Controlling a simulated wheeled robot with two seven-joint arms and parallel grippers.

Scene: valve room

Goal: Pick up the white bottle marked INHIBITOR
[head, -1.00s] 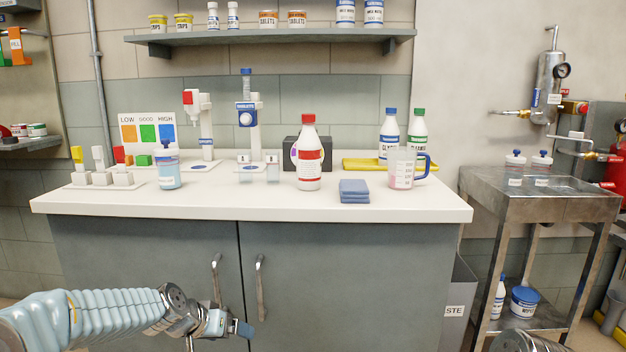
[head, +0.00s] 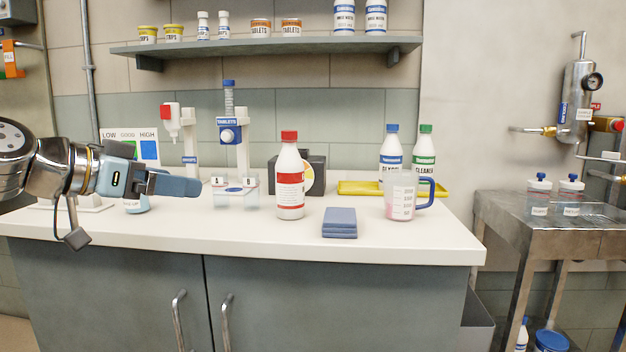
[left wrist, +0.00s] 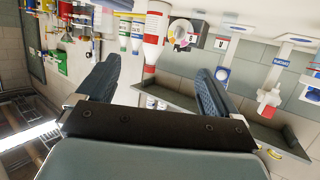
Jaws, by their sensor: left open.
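A white bottle with a red cap and red label (head: 290,190) stands upright on the counter (head: 260,240); its label text is too small to read. My left gripper (head: 197,187) is open and empty above the counter, to the left of this bottle and apart from it. In the left wrist view, the red-capped bottle (left wrist: 155,45) appears upside down beyond the gap between the open fingers (left wrist: 160,72). My right gripper is not in view.
A blue-capped bottle (head: 389,160) and a green-capped bottle (head: 424,160) stand on a yellow tray (head: 352,188). A measuring jug (head: 400,198) and blue pads (head: 339,222) are right of the red-capped bottle. A dispenser (head: 230,133) is behind my gripper. A shelf (head: 270,48) hangs above.

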